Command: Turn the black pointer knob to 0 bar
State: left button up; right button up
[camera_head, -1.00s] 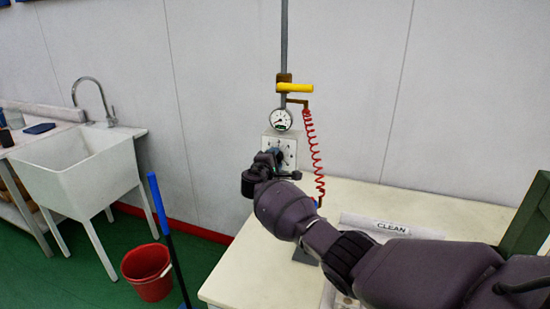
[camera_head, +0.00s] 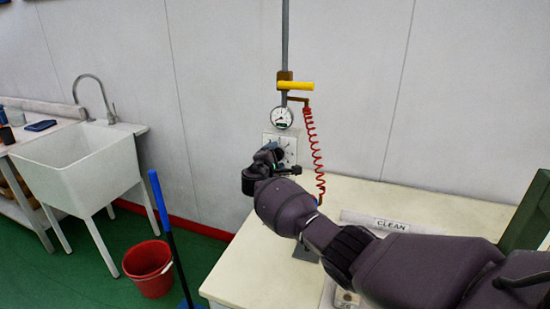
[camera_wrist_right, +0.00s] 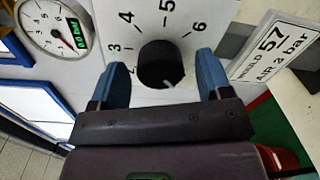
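The black pointer knob (camera_wrist_right: 158,66) sits on a white dial plate (camera_wrist_right: 138,28) with black numbers. A small white mark shows at the knob's lower edge in the right wrist view, away from the numbers 3 to 6. My right gripper (camera_wrist_right: 163,72) is open, with its blue fingers on either side of the knob and gaps visible. In the head view my right gripper (camera_head: 272,154) is in front of the dial plate (camera_head: 290,146) and hides the knob. The pressure gauge (camera_wrist_right: 52,30) has a green display that seems to read 0.0 bar. My left gripper is not in view.
A yellow-handled valve (camera_head: 295,86) and red coiled hose (camera_head: 314,150) are beside the plate. A sign (camera_wrist_right: 278,48) reads "MOULD 57 AIR 3 bar". The white table (camera_head: 250,275) is below. A sink (camera_head: 80,165) and red bucket (camera_head: 149,268) stand left.

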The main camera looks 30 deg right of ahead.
jog(key=v, duration=1)
jog(key=shift+s+a+p, duration=0.3)
jog(key=shift+p, duration=0.1)
dwell(0.3)
jog(key=w+a+r+m+t+y, duration=0.1)
jog(key=w+a+r+t+y, duration=0.1)
jog(key=a+t+y, duration=0.3)
jog(key=s+a+f+m+y, duration=0.3)
jog(key=s+a+f+y, duration=0.25)
jog(key=s+y, duration=0.25)
jog(key=s+d+f+m+g, duration=0.1)
jog(key=s+d+f+m, duration=0.1)
jog(key=s+f, duration=0.5)
jog(key=s+d+f+m+g, duration=0.2)
jog(key=s+f, duration=0.4)
jog(key=s, duration=1)
jog(key=s+d+f+m+g, duration=0.1)
jog(key=s+d+f+m, duration=0.1)
jog(key=s+f, duration=0.5)
jog(key=s+m, duration=0.1)
jog(key=s, duration=0.3)
jog(key=shift+s+d+f+g, duration=0.25)
jog(key=shift+d+f+g, duration=0.1)
jog(key=shift+g, duration=0.05)
